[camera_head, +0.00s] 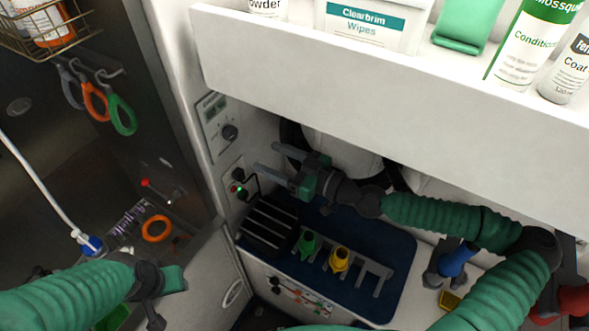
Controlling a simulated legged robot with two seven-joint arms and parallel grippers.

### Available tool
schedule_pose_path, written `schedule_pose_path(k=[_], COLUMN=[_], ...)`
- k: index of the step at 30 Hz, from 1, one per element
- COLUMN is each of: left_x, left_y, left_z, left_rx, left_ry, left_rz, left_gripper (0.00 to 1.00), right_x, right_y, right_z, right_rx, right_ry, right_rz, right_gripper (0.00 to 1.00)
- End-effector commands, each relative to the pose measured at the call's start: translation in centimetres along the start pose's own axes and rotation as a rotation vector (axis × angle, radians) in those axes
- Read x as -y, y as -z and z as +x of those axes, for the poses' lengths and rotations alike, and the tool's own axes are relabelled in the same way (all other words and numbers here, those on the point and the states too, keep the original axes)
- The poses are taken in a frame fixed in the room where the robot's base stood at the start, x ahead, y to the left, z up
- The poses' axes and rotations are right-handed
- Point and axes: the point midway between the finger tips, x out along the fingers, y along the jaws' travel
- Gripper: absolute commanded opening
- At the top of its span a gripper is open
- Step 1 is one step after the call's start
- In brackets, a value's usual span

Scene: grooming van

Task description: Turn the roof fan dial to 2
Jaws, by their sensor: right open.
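I cannot tell which panel is the roof fan's. My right gripper (266,158) is open and empty, its two grey fingers pointing left toward the wall, a little right of the panels and apart from the dial. My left gripper (158,290) is at the lower left; its fingers are unclear.
A white shelf (380,85) with bottles and a wipes box overhangs my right arm. Below, a dark blue mat (385,285) holds a black ribbed block (268,228) and a rack with green and yellow pieces. Coloured loops (95,103) hang at left above a tub.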

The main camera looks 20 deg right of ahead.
Motion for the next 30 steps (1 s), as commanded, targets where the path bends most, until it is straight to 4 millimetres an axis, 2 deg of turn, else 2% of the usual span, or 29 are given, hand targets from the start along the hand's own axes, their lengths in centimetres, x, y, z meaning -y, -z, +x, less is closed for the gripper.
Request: schedule_pose_path(k=[21,30], left_x=[0.0,0.0], left_y=[-0.4,-0.4], left_z=[1.6,1.6], left_rx=[0.0,0.0], left_ry=[0.0,0.0], left_rz=[0.0,0.001], left_gripper=[0.36,0.36], right_x=[0.1,0.1], right_y=[-0.2,-0.2], right_z=[-5.6,-5.8], right_rx=[0.001,0.001], right_ry=[-0.001,-0.001], right_rz=[-0.002,-0.002], right_gripper=[0.59,0.59])
